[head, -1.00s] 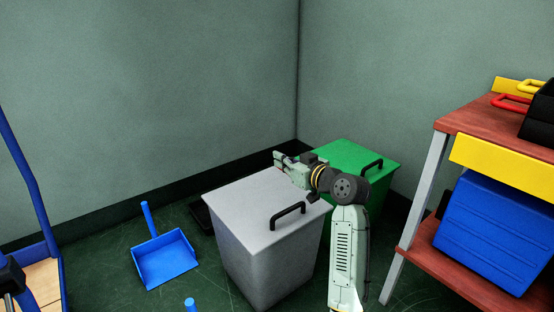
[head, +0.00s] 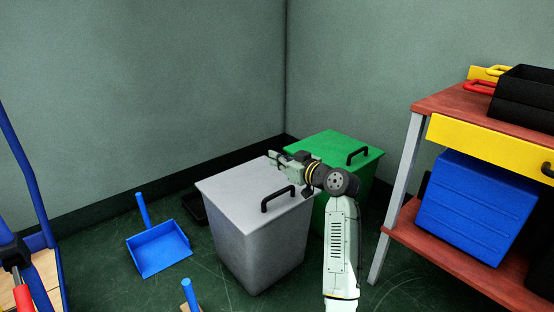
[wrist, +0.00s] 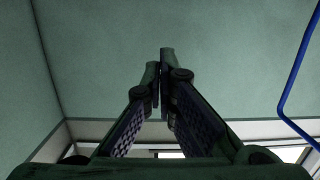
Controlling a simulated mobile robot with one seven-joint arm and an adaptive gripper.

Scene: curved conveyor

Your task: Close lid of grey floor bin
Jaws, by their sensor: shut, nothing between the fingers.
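The grey floor bin (head: 262,250) stands on the floor at the middle of the head view. Its flat grey lid (head: 240,197) lies down over the top of the bin, with a black handle (head: 279,197) on its front right part. My gripper (head: 272,155) is over the far right edge of the lid and points left. Its fingers are together and empty in the wrist view (wrist: 163,60). I cannot tell from the head view whether the gripper touches the lid. My arm hides part of the lid's right corner.
A green bin (head: 335,145) with a shut lid stands close behind on the right. A red-topped workbench (head: 440,105) with a blue crate (head: 475,210) is at the right. A blue dustpan (head: 160,250) lies left of the grey bin. Walls close the corner behind.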

